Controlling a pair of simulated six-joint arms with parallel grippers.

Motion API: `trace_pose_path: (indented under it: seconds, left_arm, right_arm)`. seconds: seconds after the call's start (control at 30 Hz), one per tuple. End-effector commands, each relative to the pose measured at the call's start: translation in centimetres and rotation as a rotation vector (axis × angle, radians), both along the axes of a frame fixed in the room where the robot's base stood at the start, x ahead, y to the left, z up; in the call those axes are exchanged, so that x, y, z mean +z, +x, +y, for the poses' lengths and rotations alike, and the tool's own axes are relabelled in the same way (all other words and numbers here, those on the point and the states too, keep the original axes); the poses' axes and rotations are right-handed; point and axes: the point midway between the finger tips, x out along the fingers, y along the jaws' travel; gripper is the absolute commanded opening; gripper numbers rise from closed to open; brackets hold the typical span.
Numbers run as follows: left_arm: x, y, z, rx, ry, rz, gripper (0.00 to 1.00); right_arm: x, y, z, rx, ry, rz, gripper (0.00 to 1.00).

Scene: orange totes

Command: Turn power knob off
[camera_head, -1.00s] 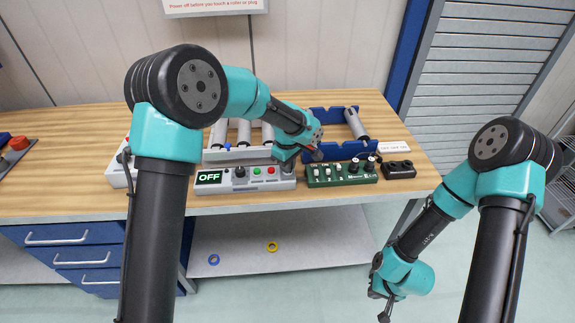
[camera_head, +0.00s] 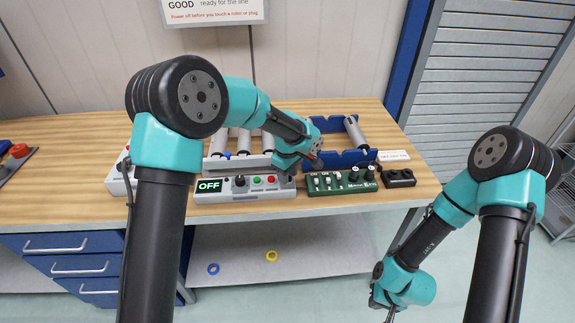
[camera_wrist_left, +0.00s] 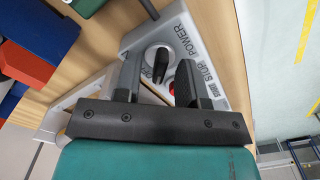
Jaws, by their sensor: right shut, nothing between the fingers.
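The white control box (camera_head: 222,197) stands on the bench, with a lit display (camera_head: 209,186) reading OFF. Its power knob (camera_wrist_left: 161,62) is dark, with a raised grip in a round recess next to the word POWER in the left wrist view. My left gripper (camera_wrist_left: 160,82) is open, its two fingers apart over the box, with the knob showing between and beyond them. I cannot tell if they touch it. In the head view my left gripper (camera_head: 309,163) is at the box's right end, and the arm hides the knob there. My right gripper (camera_head: 382,304) is shut and empty, low before the bench.
A black knob (camera_head: 240,181), green button (camera_head: 257,180) and red button (camera_head: 271,181) are on the box. A green mixer-like panel (camera_head: 340,182) and a black socket block (camera_head: 398,177) stand to its right. Rollers (camera_head: 357,133) and a blue rack (camera_head: 366,157) are behind.

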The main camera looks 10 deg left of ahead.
Motion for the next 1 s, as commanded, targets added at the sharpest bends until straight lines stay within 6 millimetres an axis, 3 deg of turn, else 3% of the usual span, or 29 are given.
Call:
trace_pose_path:
  seconds: [0.27, 1.0]
  left_arm:
    - [2.6, 0.1, 0.0, -0.001, -0.001, -0.003, 0.37]
    - [16.0, 0.1, 0.0, 0.001, -0.001, -0.003, 0.37]
  right_arm:
    - [0.0, 0.0, 0.0, 0.0, 0.0, 0.0, 0.0]
    - [0.0, 0.0, 0.0, 0.0, 0.0, 0.0, 0.0]
